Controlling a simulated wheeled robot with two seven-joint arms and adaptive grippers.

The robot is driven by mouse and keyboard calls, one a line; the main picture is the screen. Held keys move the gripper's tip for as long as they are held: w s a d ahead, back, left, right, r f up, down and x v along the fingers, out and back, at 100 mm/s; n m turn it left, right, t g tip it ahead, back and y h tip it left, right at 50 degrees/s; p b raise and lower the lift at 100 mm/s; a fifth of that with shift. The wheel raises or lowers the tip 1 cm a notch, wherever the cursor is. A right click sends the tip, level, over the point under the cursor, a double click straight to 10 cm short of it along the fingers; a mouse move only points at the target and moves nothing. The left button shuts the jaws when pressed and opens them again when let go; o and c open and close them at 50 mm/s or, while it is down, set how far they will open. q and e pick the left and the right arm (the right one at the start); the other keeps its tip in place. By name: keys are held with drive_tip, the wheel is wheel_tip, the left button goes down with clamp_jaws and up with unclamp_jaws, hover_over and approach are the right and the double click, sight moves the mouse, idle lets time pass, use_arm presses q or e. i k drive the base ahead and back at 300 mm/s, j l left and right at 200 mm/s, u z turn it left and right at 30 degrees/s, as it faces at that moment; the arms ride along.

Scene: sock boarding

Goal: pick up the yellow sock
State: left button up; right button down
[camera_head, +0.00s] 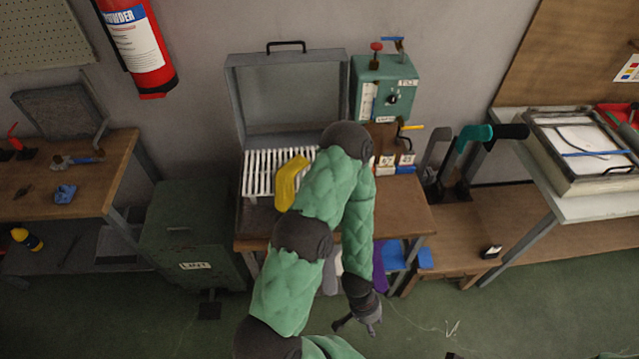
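The yellow sock (289,183) lies on the white slatted rack (262,168) of an open grey case on the workbench. My arm hides its right side. My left gripper (356,326) hangs low in front of the bench, below and right of the sock and well away from it. Its dark fingers look spread, with nothing seen between them. My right gripper is not in view.
A green control box (383,88) stands behind the bench at the right. A green lint bin (188,235) stands left of the bench. Levers (470,145) rise at the right. Purple and blue items (394,258) show under the bench, partly hidden by my arm.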

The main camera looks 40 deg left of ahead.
sight(285, 190)
drive_tip(key=l+u, duration=0.2)
drive_tip(key=u, duration=0.3)
drive_tip(key=i+l+u, duration=0.1)
drive_tip(key=l+u, duration=0.2)
drive_tip(key=u, duration=0.15)
drive_tip(key=l+u, duration=0.2)
drive_tip(key=u, duration=0.3)
